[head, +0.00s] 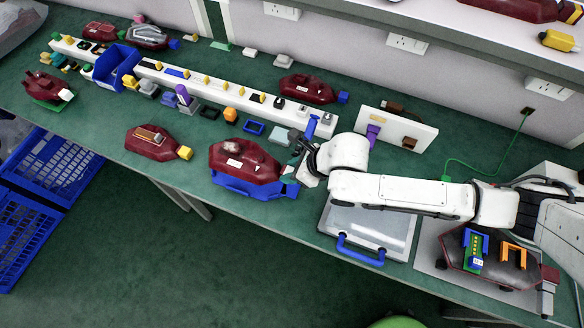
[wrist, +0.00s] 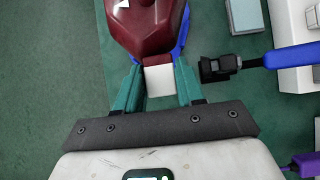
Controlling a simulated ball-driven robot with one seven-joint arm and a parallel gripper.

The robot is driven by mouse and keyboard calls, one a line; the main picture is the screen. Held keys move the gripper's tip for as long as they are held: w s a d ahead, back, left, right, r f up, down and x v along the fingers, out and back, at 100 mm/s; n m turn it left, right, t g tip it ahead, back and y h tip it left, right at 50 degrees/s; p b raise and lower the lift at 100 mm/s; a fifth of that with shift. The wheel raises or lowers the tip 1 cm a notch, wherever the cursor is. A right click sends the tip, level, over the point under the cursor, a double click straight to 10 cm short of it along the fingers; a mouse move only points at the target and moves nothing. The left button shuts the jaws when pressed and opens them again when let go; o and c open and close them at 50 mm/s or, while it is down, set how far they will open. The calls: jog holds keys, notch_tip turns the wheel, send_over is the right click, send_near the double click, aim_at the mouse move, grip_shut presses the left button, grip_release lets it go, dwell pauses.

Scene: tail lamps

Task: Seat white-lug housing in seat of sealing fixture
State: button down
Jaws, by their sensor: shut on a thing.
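A dark red housing (head: 240,160) with a white label lies over a blue seat (head: 240,187) near the front edge of the bench. In the wrist view, the housing (wrist: 145,28) points its white lug (wrist: 159,80) at my gripper (wrist: 158,78). My gripper's teal fingers stand on both sides of the lug and are shut on it. Blue parts of the seat (wrist: 182,38) show beside the housing. Whether the housing is fully down in the seat cannot be told. In the head view, my gripper (head: 294,172) is at the housing's right end, which hides the lug.
Another red housing with a white lug (head: 44,84) is on a green seat at far left. A yellow-lug housing (head: 152,142) lies left of mine. A white rail (head: 200,82) runs behind. A clear-lidded case (head: 365,225) is at right. A black-tipped blue tool (wrist: 228,68) is close to my gripper.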

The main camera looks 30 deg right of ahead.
jog(key=shift+a+f+b, duration=0.1)
jog(key=shift+f+b, duration=1.8)
jog(key=shift+f, duration=1.05)
jog(key=shift+f+b, duration=0.75)
jog(key=shift+f, duration=0.55)
jog(key=c, duration=0.6)
grip_release()
jog(key=v, duration=1.1)
jog(key=shift+f, duration=0.1)
